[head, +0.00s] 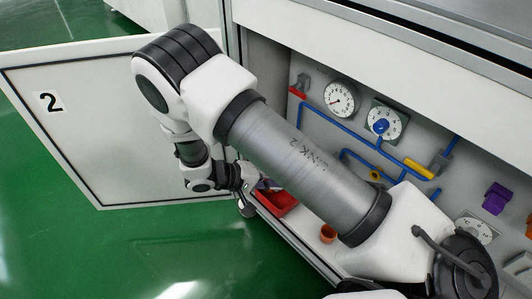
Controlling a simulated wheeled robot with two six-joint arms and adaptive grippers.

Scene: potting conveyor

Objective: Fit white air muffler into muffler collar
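I cannot make out the white air muffler; it may be hidden behind my arm or gripper. I cannot tell which fitting is the muffler collar. A short yellow ring-like fitting (375,175) sits on the blue piping inside the cabinet, and an orange cup-shaped part (328,233) is near the cabinet floor. My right arm comes in from the lower right, crosses in front of the cabinet and bends down. Its gripper (247,204) is at the cabinet's left edge, beside a red bin (280,204). Its fingers are too small and overlapped to read. My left gripper is out of view.
An open door marked 2 (95,125) stands at the left. Inside the cabinet are two upper gauges (340,99) (383,121), blue pipes (335,127), a yellow part (405,165) and a purple part (496,198). Green floor (130,255) is clear at lower left.

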